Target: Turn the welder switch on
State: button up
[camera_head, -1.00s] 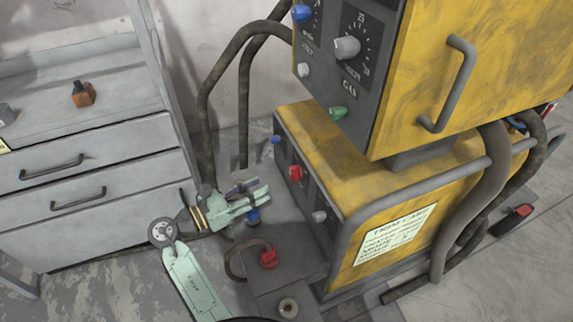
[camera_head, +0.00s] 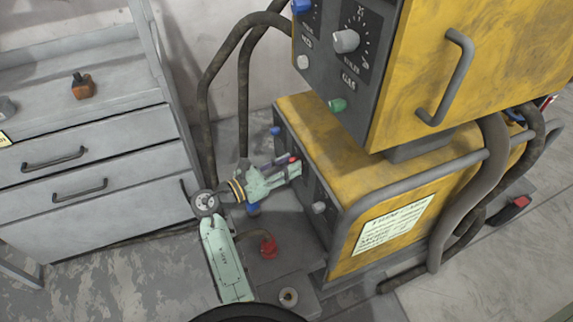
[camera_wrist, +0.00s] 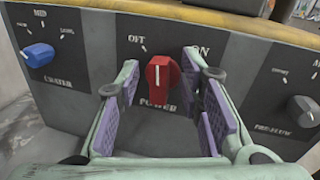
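The welder switch is a red knob (camera_wrist: 162,78) on the dark front panel, between the printed words OFF and ON, with POWER below it. Its white pointer mark sits near its top. In the wrist view my gripper (camera_wrist: 165,88) is open, with one purple-padded finger on each side of the knob. I cannot tell whether either pad touches it. In the head view my gripper (camera_head: 292,167) is at the front of the lower yellow welder unit (camera_head: 338,145) and mostly hides the red knob.
A blue knob (camera_wrist: 39,55) is left of the switch and a grey knob (camera_wrist: 303,110) right of it. The upper welder unit (camera_head: 490,60) overhangs behind. A red plug (camera_head: 268,247) with a cable is below my arm. A grey drawer cabinet (camera_head: 90,160) stands at left.

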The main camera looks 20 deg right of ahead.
grip_shut()
jog(key=shift+m, duration=0.3)
dwell(0.3)
jog(key=shift+s+f+m+g+h+b, duration=0.15)
jog(key=shift+m+h+b, duration=0.2)
jog(key=shift+m+b, duration=0.95)
jog(key=shift+s+f+m+g+h+b, duration=0.1)
jog(key=shift+m+g+h+b, duration=0.2)
jog(key=shift+m, duration=1.85)
jog(key=shift+s+f+m+g+h+b, duration=0.15)
jog(key=shift+m+h+b, duration=0.2)
jog(key=shift+m+b, duration=1)
jog(key=shift+m+p, duration=0.4)
jog(key=shift+m, duration=0.2)
jog(key=shift+o, duration=0.5)
grip_release()
jog(key=shift+a, duration=0.1)
